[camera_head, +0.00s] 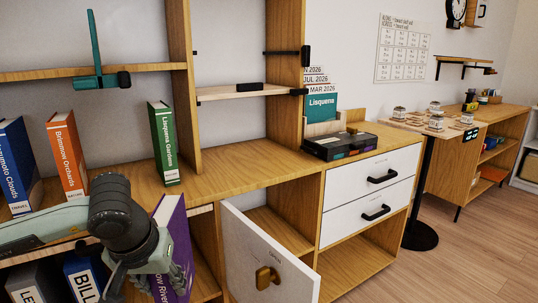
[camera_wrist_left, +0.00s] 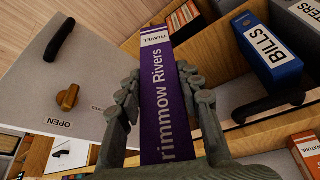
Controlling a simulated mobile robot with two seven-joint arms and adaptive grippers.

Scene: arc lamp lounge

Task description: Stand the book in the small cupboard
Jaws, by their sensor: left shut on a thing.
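The purple book, Brimmow Rivers (camera_head: 174,222), is held spine-outward by my left gripper (camera_head: 152,272) in front of the shelf unit. In the left wrist view the book (camera_wrist_left: 165,75) stands out between both fingers, its travel label at the far end, and the fingers press on its two sides. The small cupboard (camera_head: 285,232) is in the lower unit, right of the book. Its white door (camera_head: 245,240) stands open, with a brass knob (camera_head: 266,277). The door also shows in the left wrist view (camera_wrist_left: 75,85). Part of the cupboard's inside is hidden behind the door. My right gripper is not in view.
Orange (camera_head: 67,153), green (camera_head: 163,143) and blue (camera_head: 17,165) books stand on the worktop. A blue Bills binder (camera_head: 84,277) is below at left. White drawers (camera_head: 365,190) are right of the cupboard. The worktop's middle is clear.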

